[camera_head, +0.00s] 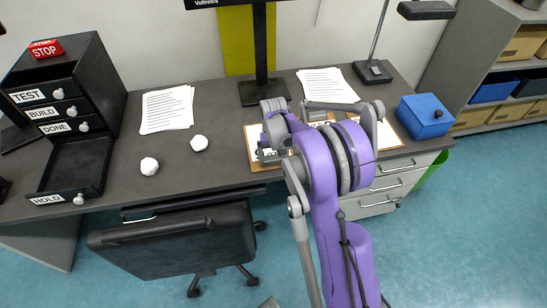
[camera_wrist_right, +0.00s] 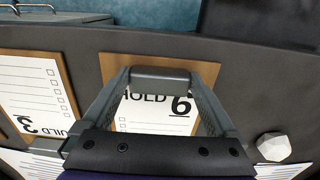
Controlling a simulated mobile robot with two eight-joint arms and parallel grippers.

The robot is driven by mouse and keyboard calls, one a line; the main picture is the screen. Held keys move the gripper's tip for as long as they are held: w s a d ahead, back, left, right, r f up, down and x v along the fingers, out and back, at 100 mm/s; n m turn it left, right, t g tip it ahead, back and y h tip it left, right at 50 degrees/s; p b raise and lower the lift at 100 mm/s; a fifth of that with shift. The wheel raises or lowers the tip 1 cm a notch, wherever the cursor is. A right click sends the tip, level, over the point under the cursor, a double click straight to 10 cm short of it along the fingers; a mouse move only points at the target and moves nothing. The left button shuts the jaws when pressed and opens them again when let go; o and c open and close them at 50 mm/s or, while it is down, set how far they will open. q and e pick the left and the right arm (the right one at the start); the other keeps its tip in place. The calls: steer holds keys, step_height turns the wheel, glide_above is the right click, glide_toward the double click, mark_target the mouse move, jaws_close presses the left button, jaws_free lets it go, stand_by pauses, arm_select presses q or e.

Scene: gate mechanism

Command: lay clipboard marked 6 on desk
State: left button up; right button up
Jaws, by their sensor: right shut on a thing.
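The clipboard marked 6 (camera_wrist_right: 153,113) is brown with a white sheet reading HOLD and a large 6. In the head view, its left part (camera_head: 253,135) shows at the desk's (camera_head: 225,172) front edge, partly behind my right gripper (camera_head: 271,147). My right gripper (camera_wrist_right: 160,88) is shut on the clipboard at its dark clip bar (camera_wrist_right: 160,74). The clipboard looks flat and level with the desk top; I cannot tell whether it touches. My left gripper is not in view.
A second clipboard, marked 3 (camera_wrist_right: 35,90), lies beside it. Two white lumps (camera_head: 149,166) (camera_head: 198,143) and paper sheets (camera_head: 167,109) are on the desk. A blue box (camera_head: 425,117) stands at right, a black drawer unit (camera_head: 70,90) at left. A chair (camera_head: 180,240) is in front.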

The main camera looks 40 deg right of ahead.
steer(key=o, duration=1)
step_height(320, 180, up, 12)
steer(key=p, duration=0.1)
